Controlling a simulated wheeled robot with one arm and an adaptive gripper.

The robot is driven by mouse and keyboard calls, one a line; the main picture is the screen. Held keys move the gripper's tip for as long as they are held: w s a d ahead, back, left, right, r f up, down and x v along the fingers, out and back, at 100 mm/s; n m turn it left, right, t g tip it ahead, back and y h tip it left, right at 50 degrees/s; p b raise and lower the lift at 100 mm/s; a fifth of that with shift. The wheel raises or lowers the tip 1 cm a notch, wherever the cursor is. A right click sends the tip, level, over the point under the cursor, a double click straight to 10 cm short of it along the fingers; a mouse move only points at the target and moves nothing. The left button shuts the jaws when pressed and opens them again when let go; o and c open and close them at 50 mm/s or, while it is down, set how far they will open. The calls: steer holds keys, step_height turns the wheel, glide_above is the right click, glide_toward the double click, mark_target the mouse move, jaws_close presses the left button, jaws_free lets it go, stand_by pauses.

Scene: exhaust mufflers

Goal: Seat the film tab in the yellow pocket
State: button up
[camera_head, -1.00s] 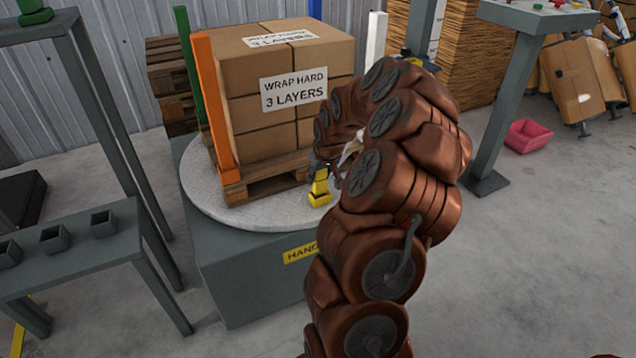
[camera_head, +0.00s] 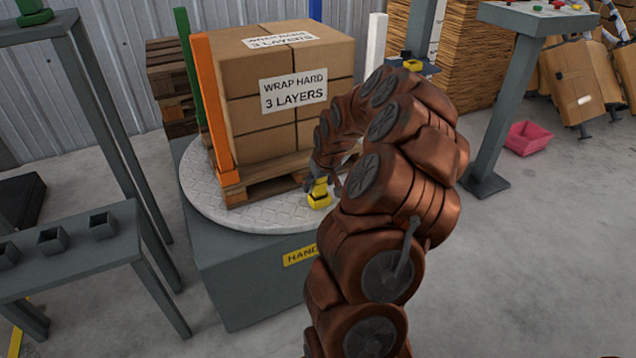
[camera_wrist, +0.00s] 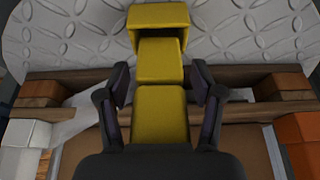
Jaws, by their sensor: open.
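The yellow pocket (camera_wrist: 160,17), a small open box, sits on the round plate in front of the pallet; it also shows in the head view (camera_head: 319,201). The yellow film tab (camera_wrist: 160,60) lies in line with it, as two yellow blocks. Its far end meets the pocket's mouth; I cannot tell how deep it goes in. My gripper (camera_wrist: 161,88) is open, with one finger on each side of the tab and small gaps visible. In the head view, the gripper (camera_head: 313,185) is partly hidden by my arm.
The round patterned plate (camera_head: 240,215) carries a wooden pallet (camera_head: 262,188) with stacked boxes (camera_head: 285,95). An orange post (camera_head: 214,110) stands at their left corner. A grey bench with several small cups (camera_head: 103,226) is at left. A pink bin (camera_head: 528,138) is on the floor at right.

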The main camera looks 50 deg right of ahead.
steer(key=p+v, duration=0.2)
steer(key=v, duration=1)
steer(key=shift+p, duration=0.3)
